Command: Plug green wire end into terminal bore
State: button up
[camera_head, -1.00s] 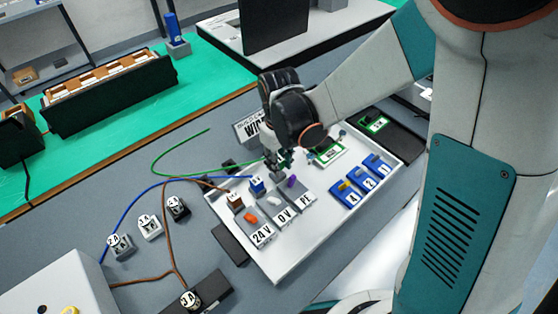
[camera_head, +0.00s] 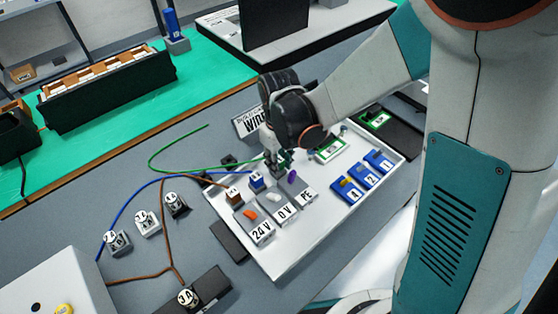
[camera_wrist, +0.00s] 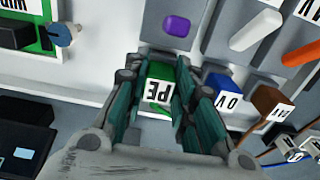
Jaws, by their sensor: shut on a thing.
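My gripper (camera_wrist: 160,92) is shut on the green wire end, a green block (camera_wrist: 161,69) with a white PE label, held between its two fingers in the wrist view. The grey PE terminal with its purple lever (camera_wrist: 177,25) lies just beyond the green block. The gap between block and bore is hard to judge, and the bore is hidden. In the head view, my gripper (camera_head: 278,158) is over the white tray beside the purple lever (camera_head: 291,176). The green wire (camera_head: 155,150) curves left from it across the table.
A blue 0 V end (camera_head: 256,181) and a brown 24 V end (camera_head: 233,195) sit at the neighbouring terminals, close to my gripper. The white tray (camera_head: 275,268) also holds blue numbered blocks (camera_head: 361,176) on the right. Grey tagged blocks (camera_head: 148,223) stand left of the tray.

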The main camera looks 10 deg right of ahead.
jog(key=shift+f, duration=0.25)
jog(key=o, duration=1.1)
jog(key=shift+o, duration=0.2)
jog(key=shift+r, duration=0.15)
jog(key=shift+r, duration=3.65)
